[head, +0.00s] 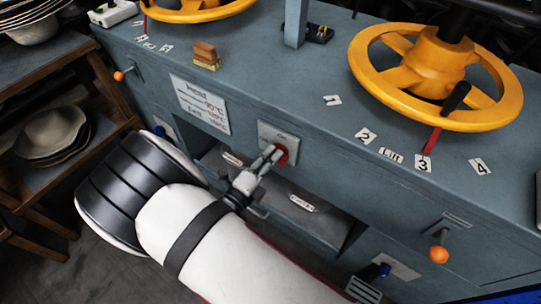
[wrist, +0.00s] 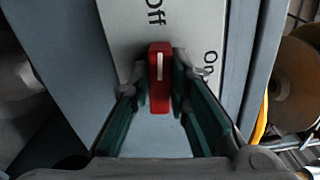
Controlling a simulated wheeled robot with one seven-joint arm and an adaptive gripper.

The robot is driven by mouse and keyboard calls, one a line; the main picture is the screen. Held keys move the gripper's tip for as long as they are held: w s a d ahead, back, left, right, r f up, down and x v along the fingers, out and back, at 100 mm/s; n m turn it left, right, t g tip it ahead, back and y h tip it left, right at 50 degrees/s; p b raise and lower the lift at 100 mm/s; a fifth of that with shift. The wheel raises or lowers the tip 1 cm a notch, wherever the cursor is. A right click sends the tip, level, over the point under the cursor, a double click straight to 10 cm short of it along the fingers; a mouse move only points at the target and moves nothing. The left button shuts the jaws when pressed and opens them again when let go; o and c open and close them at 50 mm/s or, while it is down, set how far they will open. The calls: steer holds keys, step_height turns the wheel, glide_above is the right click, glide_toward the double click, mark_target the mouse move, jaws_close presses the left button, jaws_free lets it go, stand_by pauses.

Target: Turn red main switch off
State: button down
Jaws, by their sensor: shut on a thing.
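The red main switch (wrist: 160,92) is a narrow upright bar with a white line on its upper part. In the wrist view its white line points up the picture, toward the word "Off"; the word "On" is to its right. My gripper (wrist: 161,70) has one finger on each side of the bar and is shut on it. In the head view my gripper (head: 275,155) reaches the grey switch plate (head: 268,131) on the front of the press. Only a little of the red switch (head: 284,151) shows there, the rest hidden by the fingers.
Yellow handwheels (head: 385,82) stand on the blue-grey press top. Orange-tipped levers (head: 438,254) stick out of its front at right and left (head: 119,76). A white sign (head: 201,105) is left of the switch. A wooden shelf with bowls (head: 52,133) stands at far left.

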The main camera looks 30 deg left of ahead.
steer(key=shift+s+f+n, duration=0.15)
steer(key=shift+n, duration=0.75)
steer(key=c, duration=1.5)
jaws_free()
